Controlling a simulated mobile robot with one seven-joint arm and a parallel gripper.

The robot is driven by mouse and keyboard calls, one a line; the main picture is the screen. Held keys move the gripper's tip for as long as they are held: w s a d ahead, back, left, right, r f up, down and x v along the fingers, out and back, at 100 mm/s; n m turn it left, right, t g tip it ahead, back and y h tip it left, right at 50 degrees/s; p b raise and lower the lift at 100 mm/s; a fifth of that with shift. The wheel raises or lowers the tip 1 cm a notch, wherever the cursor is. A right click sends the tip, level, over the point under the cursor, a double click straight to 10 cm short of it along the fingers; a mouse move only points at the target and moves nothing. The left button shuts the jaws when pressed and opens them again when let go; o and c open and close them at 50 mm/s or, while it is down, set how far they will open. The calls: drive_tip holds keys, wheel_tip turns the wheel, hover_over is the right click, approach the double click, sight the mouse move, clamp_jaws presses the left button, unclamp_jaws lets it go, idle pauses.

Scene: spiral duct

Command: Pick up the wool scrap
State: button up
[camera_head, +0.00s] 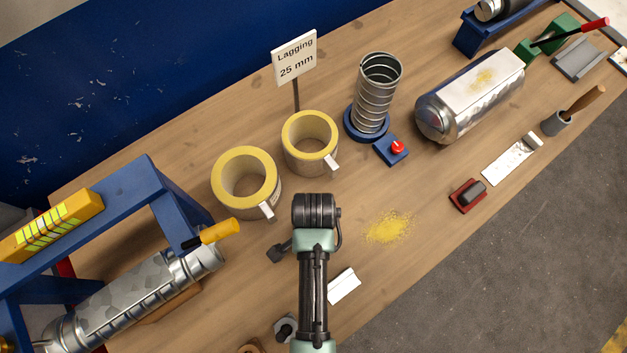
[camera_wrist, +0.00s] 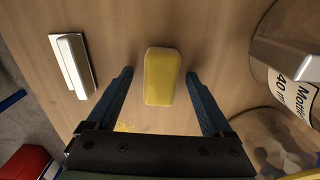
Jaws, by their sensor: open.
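The wool scrap (camera_wrist: 165,62) looks like a small yellow block with rounded corners and a paler left side, on the wooden bench in the wrist view. My gripper (camera_wrist: 159,75) is open, with one dark blue finger on each side of the scrap and a gap on both sides. I cannot tell how far the fingertips are above the bench. In the head view, my arm covers the spot, and neither the scrap nor the fingers show.
Two yellow-lined lagging rings (camera_head: 246,178) stand behind my arm, beside a sign (camera_head: 295,57). Yellow dust (camera_head: 388,227) lies to the right. A white angled piece (camera_head: 343,286) lies close to my arm; it also shows in the wrist view (camera_wrist: 73,66). A blue stand (camera_head: 150,190) is left.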

drive_tip(key=shift+f, duration=0.1)
drive_tip(key=shift+c, duration=0.2)
clamp_jaws()
